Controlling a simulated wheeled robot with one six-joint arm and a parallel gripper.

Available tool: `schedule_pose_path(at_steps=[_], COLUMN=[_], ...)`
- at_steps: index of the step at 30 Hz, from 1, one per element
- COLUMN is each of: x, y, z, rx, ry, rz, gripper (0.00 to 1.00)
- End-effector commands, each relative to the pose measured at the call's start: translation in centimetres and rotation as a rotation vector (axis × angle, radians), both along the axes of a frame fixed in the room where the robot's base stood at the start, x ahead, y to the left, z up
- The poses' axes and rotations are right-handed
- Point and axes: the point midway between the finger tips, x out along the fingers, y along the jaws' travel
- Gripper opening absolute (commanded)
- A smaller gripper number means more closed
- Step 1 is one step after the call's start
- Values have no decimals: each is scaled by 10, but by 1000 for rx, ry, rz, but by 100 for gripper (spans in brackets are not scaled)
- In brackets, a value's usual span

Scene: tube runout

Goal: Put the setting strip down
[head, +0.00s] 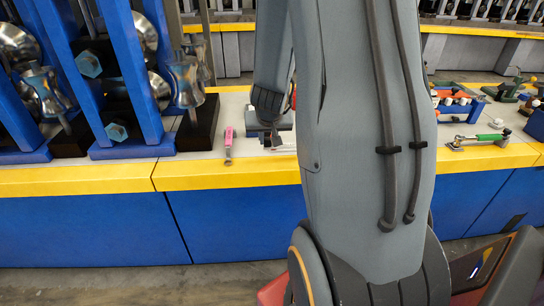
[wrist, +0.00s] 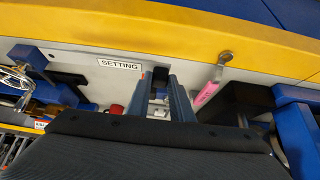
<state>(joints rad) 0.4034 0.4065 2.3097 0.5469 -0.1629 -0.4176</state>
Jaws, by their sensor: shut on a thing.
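I cannot tell whether the strip touches the bench. A white label reading SETTING (wrist: 119,64) lies flat on the bench, just left of the fingers in the wrist view.
A pink-handled tool (head: 228,145) lies beside the gripper; it also shows in the wrist view (wrist: 208,92). A blue rack (head: 135,75) with metal parts stands at the left. A green-handled tool (head: 478,140) lies at the right. The yellow bench edge (head: 230,174) runs along the front.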

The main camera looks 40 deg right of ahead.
Motion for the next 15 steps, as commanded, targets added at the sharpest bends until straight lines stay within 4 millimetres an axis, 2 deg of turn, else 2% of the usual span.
schedule_pose_path(at_steps=[1, 3, 9, 15], x=[0, 1, 0, 0], y=[0, 0, 1, 1], z=[-15, -25, -39, -66], rx=[0, 0, 0, 0], ry=[3, 2, 1, 3], rz=[0, 2, 2, 3], gripper=[0, 0, 0, 0])
